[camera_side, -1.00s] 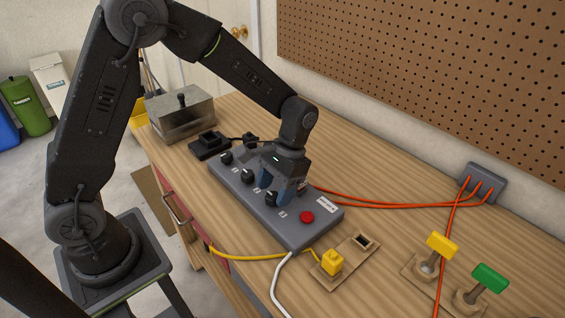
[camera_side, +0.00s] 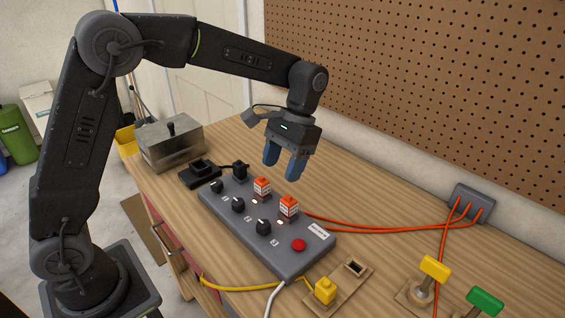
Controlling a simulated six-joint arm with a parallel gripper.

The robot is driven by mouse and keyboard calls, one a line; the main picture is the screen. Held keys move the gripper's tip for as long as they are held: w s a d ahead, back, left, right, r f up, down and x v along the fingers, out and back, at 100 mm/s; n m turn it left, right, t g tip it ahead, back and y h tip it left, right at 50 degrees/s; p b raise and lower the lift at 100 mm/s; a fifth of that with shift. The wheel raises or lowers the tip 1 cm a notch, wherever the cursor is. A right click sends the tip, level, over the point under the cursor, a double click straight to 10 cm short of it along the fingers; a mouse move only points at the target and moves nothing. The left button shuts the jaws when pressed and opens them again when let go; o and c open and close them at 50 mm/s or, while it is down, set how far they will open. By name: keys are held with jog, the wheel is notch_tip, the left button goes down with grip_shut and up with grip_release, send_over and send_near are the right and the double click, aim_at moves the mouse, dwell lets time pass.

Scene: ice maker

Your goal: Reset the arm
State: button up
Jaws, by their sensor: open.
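My gripper (camera_side: 283,167) hangs above the far side of the grey control box, its two blue fingers pointing down, apart and empty. The grey control box (camera_side: 285,262) lies on the workbench. It carries several black knobs, one of them the knob (camera_side: 263,227) nearest the red button (camera_side: 298,245). Two orange-and-white blocks, one block (camera_side: 262,187) and another block (camera_side: 288,207), sit along its far edge. A black plug-like piece (camera_side: 240,171) stands at the far-left end of the box. My gripper touches none of these.
A metal box with a lid (camera_side: 170,147) and a black holder (camera_side: 199,172) stand at the back left. A yellow plug (camera_side: 325,290), yellow lever (camera_side: 435,268) and green lever (camera_side: 485,300) are at the front right. Orange cables (camera_side: 385,230) run to a wall-side outlet box (camera_side: 471,203).

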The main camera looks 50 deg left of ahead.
jog(key=s+a+r+t, duration=0.2)
jog(key=s+t, duration=0.3)
jog(key=s, duration=0.4)
jog(key=s+a+r+t, duration=0.2)
jog(key=s+r+t, duration=0.2)
jog(key=s, duration=0.6)
jog(key=shift+s+a+t, duration=0.15)
jog(key=shift+t, duration=0.45)
